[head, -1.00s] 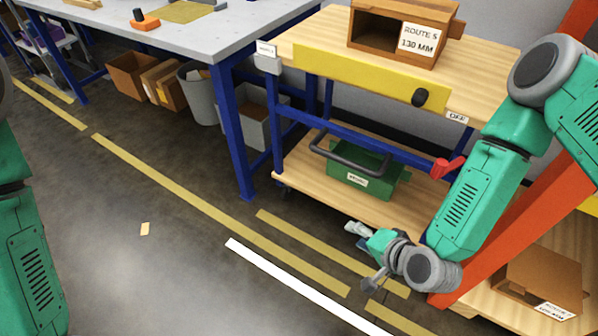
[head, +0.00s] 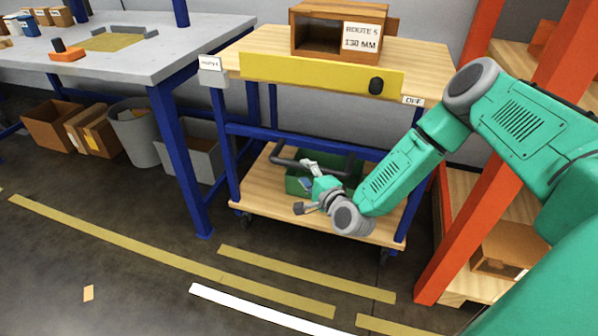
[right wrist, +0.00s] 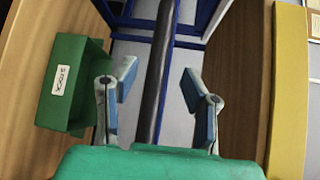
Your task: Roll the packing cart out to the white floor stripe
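The packing cart has a blue frame, a wooden top (head: 420,65) and a wooden lower shelf (head: 262,190), with casters beneath. A dark push bar (head: 285,160) crosses its front, above a green bin (head: 292,186) on the lower shelf. My right gripper (head: 306,176) is at the bar. In the right wrist view its open fingers (right wrist: 158,85) stand either side of the dark bar (right wrist: 158,50), with gaps visible; exact depth is unclear. The white floor stripe (head: 255,306) lies on the floor in front of the cart. My left gripper is out of view.
A grey-topped workbench (head: 130,60) stands left of the cart, its blue leg close by. An orange rack post (head: 465,210) stands close on the right. Yellow tape lines (head: 300,272) lie between cart and stripe. A paper scrap (head: 88,293) lies front left; the front floor is otherwise clear.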

